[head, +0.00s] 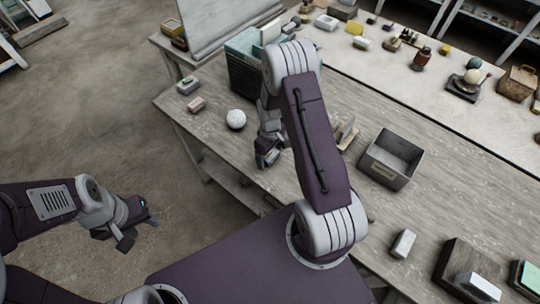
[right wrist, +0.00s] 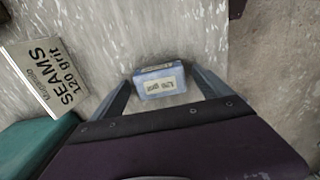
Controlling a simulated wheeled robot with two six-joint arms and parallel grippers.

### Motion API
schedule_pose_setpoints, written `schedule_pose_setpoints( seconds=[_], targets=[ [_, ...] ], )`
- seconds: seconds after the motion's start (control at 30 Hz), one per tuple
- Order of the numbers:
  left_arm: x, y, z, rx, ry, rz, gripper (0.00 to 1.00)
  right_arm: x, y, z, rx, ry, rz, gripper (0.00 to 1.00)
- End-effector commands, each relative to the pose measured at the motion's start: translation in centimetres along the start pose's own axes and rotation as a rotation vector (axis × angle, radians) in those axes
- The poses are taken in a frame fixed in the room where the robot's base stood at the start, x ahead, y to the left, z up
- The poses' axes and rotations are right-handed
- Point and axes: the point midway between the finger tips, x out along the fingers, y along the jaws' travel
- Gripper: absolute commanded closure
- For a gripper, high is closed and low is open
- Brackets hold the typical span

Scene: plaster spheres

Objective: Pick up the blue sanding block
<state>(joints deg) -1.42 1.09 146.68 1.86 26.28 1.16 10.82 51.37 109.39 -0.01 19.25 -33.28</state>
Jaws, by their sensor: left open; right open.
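The blue sanding block (right wrist: 158,82) lies on the worktable and has a pale label reading "120 grit". In the right wrist view it sits between the two open fingers of my right gripper (right wrist: 160,79), with a gap visible on the right side. In the head view my right gripper (head: 267,158) is low over the table's near edge, and it largely hides the block there. My left gripper (head: 138,222) is open and empty, over the floor to the left of the table.
A sign reading "SEAMS 120 grit" (right wrist: 46,76) and a teal thing (right wrist: 35,146) are left of the block in the right wrist view. A white sphere (head: 236,119) and pinkish block (head: 196,104) lie left of my right arm. A grey bin (head: 375,169) stands to its right.

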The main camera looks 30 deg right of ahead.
Motion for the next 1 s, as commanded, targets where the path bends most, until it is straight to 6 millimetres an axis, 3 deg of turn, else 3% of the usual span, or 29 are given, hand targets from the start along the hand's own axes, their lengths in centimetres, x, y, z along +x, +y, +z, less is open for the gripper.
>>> schedule_pose_setpoints(
  seconds=[0.17, 0.27, 0.4, 0.43, 0.77, 1.0],
  targets=[
    [0.0, 0.0, 0.0, 0.000, 0.000, 0.000, 0.58, 0.1, 0.0, 0.0, 0.000, 0.001, 0.000, 0.11],
    [0.0, 0.0, 0.0, 0.000, 0.000, 0.000, 0.58, 0.1, 0.0, 0.0, 0.000, 0.000, 0.000, 0.33],
    [0.0, 0.0, 0.0, 0.000, 0.000, 0.000, 0.58, 0.1, 0.0, 0.0, 0.000, 0.000, 0.000, 0.72],
    [0.0, 0.0, 0.0, 0.000, 0.000, 0.000, 0.58, 0.1, 0.0, 0.0, 0.000, 0.000, 0.000, 0.77],
    [0.2, 0.0, 0.0, 0.000, 0.000, 0.000, 0.58, -0.5, 0.0, -0.1, 0.000, 0.002, 0.001, 0.77],
    [0.9, 0.0, 0.1, 0.000, 0.000, 0.000, 0.58, -4.4, -0.4, 0.2, -0.002, 0.003, 0.002, 0.77]
  ],
)
